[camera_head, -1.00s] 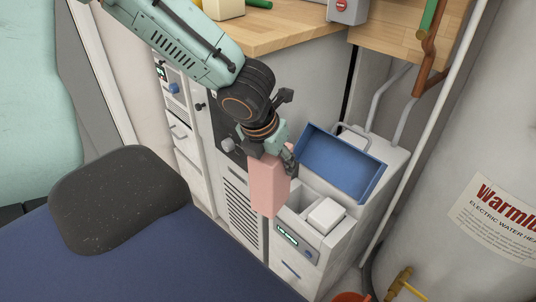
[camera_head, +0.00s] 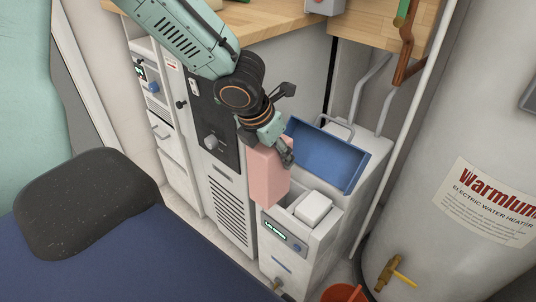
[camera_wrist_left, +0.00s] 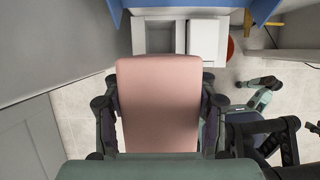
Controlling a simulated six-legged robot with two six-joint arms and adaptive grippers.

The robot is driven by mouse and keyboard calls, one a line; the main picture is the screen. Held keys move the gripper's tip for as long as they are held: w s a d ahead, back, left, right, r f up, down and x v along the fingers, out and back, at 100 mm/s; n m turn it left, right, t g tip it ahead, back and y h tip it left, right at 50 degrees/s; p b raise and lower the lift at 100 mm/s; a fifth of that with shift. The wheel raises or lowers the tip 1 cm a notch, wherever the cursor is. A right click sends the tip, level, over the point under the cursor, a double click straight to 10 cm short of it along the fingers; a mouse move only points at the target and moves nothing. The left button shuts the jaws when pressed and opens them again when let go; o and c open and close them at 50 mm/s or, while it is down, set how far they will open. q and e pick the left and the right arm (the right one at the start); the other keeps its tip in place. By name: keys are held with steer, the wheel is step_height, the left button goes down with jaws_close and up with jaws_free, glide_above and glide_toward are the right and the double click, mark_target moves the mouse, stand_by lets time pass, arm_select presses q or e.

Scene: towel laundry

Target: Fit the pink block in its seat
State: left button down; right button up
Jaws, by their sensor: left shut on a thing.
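The pink block (camera_head: 268,178) is upright in my left gripper (camera_head: 287,153), which is shut on its upper part. In the left wrist view the pink block (camera_wrist_left: 160,105) fills the middle between the two fingers. The white machine (camera_head: 298,258) has a square open recess in its top, next to a raised white block (camera_head: 313,207). The recess (camera_wrist_left: 160,38) shows in the left wrist view beyond the block's far end. In the head view the pink block stands in front of the recess's left side and hides part of it. Contact with the machine cannot be told.
A blue tray (camera_head: 328,157) is tilted behind the recess. A grey cabinet with a louvred panel (camera_head: 230,212) stands to the left. A water heater (camera_head: 450,190) with a brass tap is at the right. A red-orange thing (camera_head: 343,293) is on the floor in front.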

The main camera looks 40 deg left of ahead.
arm_select(q)
steer(key=w+p, duration=0.4)
steer(key=w, duration=0.3)
steer(key=shift+d+f, duration=0.25)
steer(key=shift+f, duration=0.2)
steer(key=shift+w, duration=0.1)
stand_by(0.8)
steer(key=shift+f+b, duration=1.45)
steer(key=shift+f, duration=0.3)
stand_by(1.2)
